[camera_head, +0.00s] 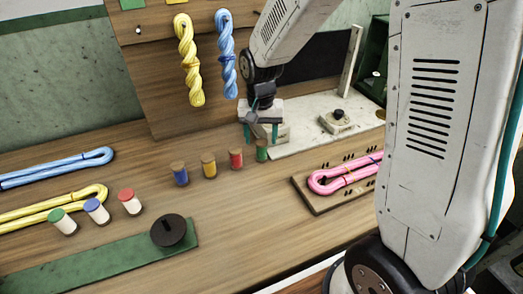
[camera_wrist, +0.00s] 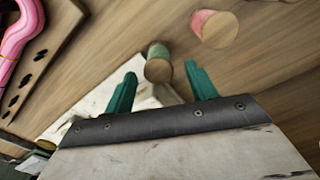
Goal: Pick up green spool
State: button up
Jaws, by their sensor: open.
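The green spool (camera_head: 262,150) stands upright on the wooden table, at the right end of a row of spools. Its top is a round wooden end. My gripper (camera_head: 261,134) points down just above it, with its two teal fingers apart. In the wrist view, the green spool (camera_wrist: 158,62) shows its wooden top and green thread between the two open fingertips (camera_wrist: 161,72). Nothing is held. I cannot tell how far the fingertips are above the spool's top.
The red spool (camera_head: 236,159) stands close to the left, then the yellow spool (camera_head: 208,165) and blue spool (camera_head: 179,173). A pale slab (camera_head: 310,130) lies behind to the right. A pegged board with a pink skein (camera_head: 345,174) lies to the right. Open table lies in front.

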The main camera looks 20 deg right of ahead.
aim_at(262, 142)
notch_tip(262, 142, down, 4)
jog(key=shift+s+d+f, duration=0.1)
jog(key=c, duration=1)
